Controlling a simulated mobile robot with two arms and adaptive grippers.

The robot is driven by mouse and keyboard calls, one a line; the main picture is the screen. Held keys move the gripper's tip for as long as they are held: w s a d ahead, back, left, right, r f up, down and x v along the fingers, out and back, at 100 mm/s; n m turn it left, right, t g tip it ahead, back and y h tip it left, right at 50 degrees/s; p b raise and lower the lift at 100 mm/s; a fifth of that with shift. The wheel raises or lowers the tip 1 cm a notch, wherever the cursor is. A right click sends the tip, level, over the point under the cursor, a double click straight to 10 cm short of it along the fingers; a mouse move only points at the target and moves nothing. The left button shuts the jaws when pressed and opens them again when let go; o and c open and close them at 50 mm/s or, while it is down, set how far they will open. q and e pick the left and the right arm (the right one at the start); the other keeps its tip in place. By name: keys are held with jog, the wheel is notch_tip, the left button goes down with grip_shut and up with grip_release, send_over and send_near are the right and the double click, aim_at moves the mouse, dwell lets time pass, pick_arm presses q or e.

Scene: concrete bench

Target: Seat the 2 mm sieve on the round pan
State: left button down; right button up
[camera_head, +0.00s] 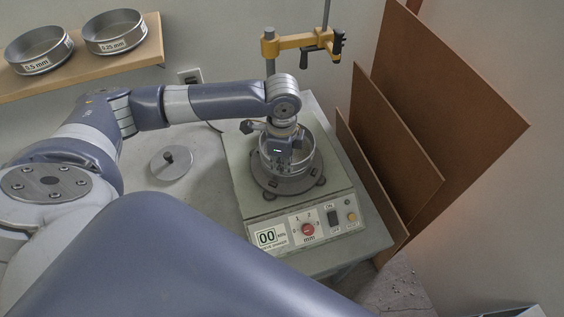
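A round metal ring-shaped vessel (314,166) stands at the round plate (268,183) on top of the shaker. No label on it is readable, so I cannot tell the 2 mm sieve from the round pan, or whether both are stacked here. My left gripper (284,163) points down at this vessel and overlaps its near left part. Its fingers are small and blend with the metal, so I cannot tell whether they grip the wall. My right gripper is not in view.
The shaker (237,150) stands on the bench (206,206), below a yellow clamp (296,42) on a post. A round knobbed lid (171,169) lies to its left. Sieves marked 0.5 mm (40,52) and 0.25 mm (116,33) sit on a shelf. Brown boards (440,110) lean at right.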

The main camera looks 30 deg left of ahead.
pick_arm(q)
jog(key=shift+f, duration=0.55)
dwell(0.4)
jog(key=c, duration=1.7)
grip_release()
notch_tip(320, 180, up, 12)
jog(key=shift+s+f, duration=0.1)
